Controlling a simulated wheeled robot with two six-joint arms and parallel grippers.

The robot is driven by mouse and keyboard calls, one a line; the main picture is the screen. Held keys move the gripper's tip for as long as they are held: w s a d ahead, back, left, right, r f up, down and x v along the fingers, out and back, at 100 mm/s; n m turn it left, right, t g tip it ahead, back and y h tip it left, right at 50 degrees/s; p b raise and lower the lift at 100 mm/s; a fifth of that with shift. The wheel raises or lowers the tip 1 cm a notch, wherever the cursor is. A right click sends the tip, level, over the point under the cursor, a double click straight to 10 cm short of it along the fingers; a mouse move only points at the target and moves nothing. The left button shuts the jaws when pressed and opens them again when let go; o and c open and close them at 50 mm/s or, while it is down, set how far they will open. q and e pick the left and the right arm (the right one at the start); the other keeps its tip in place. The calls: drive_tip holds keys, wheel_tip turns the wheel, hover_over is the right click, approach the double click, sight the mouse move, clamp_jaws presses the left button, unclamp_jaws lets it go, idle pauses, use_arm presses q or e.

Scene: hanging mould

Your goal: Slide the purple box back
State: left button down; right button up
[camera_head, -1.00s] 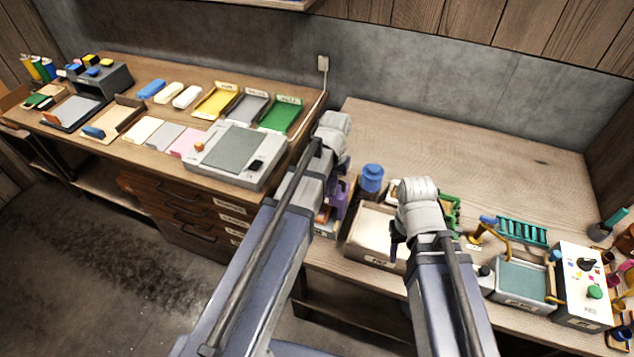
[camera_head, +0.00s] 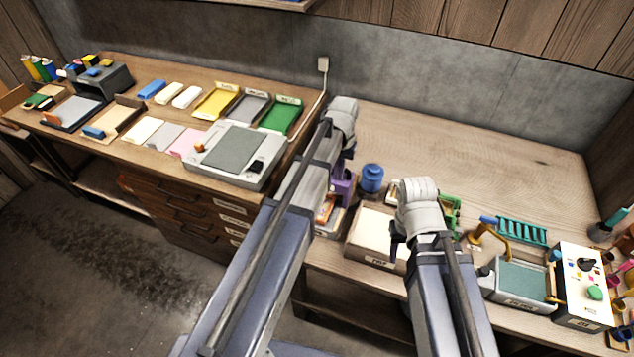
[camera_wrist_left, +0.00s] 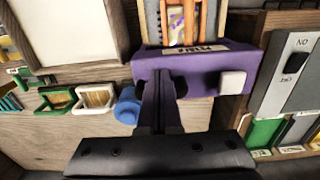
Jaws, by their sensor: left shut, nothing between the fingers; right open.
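The purple box (camera_wrist_left: 205,72) fills the upper middle of the left wrist view, with a label and a pale square knob on its face. In the head view the purple box (camera_head: 345,187) shows partly behind my left arm. My left gripper (camera_wrist_left: 160,82) is shut and empty, its fingertips up against the purple box's face; I cannot tell if they touch. In the head view its fingers are mostly hidden by the arm. Orange and wooden contents (camera_wrist_left: 180,22) show beside the box. My right gripper (camera_head: 397,240) is open above the cream-topped tray, partly hidden by its wrist.
A blue jar (camera_head: 371,178) stands right of the purple box, close to it. The cream-topped tray (camera_head: 362,245) is in front. A grey platen device (camera_head: 232,155) is on the left bench. The bench behind (camera_head: 450,140) is clear.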

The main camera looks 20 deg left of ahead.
use_arm(q)
drive_tip(key=w, duration=0.9)
drive_tip(key=shift+w+d, duration=0.15)
drive_tip(key=shift+d, duration=0.05)
idle(0.4)
drive_tip(key=shift+s+r+p, duration=0.45)
drive_tip(key=shift+r+p, duration=0.05)
drive_tip(key=shift+r, duration=0.1)
wheel_tip(320, 180, up, 8)
drive_tip(key=p, duration=0.8)
idle(0.3)
